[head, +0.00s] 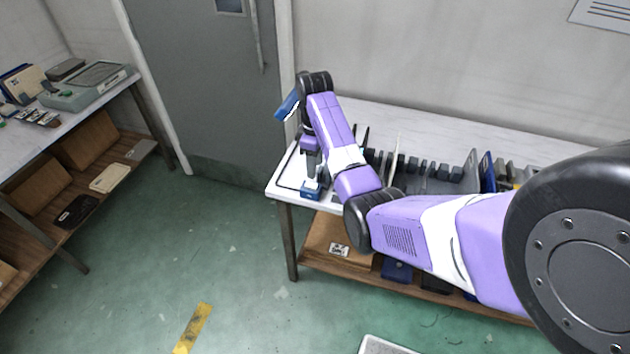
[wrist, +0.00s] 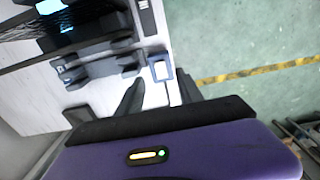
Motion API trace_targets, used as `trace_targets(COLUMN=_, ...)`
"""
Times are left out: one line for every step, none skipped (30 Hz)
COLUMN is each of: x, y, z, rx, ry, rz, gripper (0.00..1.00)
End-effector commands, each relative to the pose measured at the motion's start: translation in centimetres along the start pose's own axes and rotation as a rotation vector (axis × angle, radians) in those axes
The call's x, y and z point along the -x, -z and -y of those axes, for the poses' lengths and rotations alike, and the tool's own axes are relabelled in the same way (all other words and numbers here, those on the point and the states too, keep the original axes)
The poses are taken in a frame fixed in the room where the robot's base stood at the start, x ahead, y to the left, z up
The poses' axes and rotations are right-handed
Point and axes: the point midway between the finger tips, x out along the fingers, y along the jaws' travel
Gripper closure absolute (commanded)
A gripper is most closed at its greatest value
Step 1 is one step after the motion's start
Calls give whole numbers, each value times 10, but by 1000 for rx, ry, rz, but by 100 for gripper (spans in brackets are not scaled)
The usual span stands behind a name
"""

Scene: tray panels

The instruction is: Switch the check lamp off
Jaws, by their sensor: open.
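My gripper (head: 312,168) points down over the left end of the white table (head: 283,187). In the wrist view its two dark fingers are apart with nothing between them (wrist: 160,94). A small blue-framed block with a pale face (wrist: 160,68) lies just beyond the fingertips, near the table edge, apart from them. It also seems to show in the head view as a blue and white block (head: 311,190) under my gripper. I cannot tell whether it is the check lamp or its switch, or whether any lamp is lit.
Black racks with dark upright parts (head: 440,178) fill the table to the right. A lit screen (wrist: 50,6) shows in the wrist view. A second bench (head: 75,115) stands at the left, before a grey door (head: 215,90).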

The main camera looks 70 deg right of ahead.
Motion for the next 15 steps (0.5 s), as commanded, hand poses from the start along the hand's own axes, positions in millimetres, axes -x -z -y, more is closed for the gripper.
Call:
trace_targets(x=-4, y=0, z=0, rx=4, ry=1, rz=1, gripper=56)
trace_targets(x=-7, y=0, z=1, rx=4, ry=2, rz=1, gripper=56)
trace_targets(x=-12, y=0, z=1, rx=3, ry=2, rz=1, gripper=56)
trace_targets(x=-16, y=0, z=1, rx=3, ry=2, rz=1, gripper=56)
trace_targets(x=-21, y=-1, z=1, rx=2, ry=2, rz=2, gripper=56)
trace_targets(x=-27, y=-1, z=1, rx=2, ry=2, rz=1, gripper=56)
trace_targets(x=-32, y=-1, z=1, rx=2, ry=2, rz=1, gripper=56)
trace_targets(x=-37, y=0, z=1, rx=2, ry=1, rz=1, gripper=56)
trace_targets(x=-43, y=0, z=0, rx=1, ry=1, rz=0, gripper=56)
trace_targets(x=-48, y=0, z=0, rx=1, ry=1, rz=1, gripper=56)
trace_targets(x=-52, y=0, z=0, rx=1, ry=0, rz=0, gripper=56)
trace_targets(x=-57, y=0, z=0, rx=1, ry=0, rz=0, gripper=56)
trace_targets(x=-60, y=0, z=0, rx=0, ry=-1, rz=0, gripper=56)
trace_targets(x=-64, y=0, z=0, rx=0, ry=-2, rz=-1, gripper=56)
trace_targets(x=-67, y=0, z=0, rx=0, ry=-1, rz=-1, gripper=56)
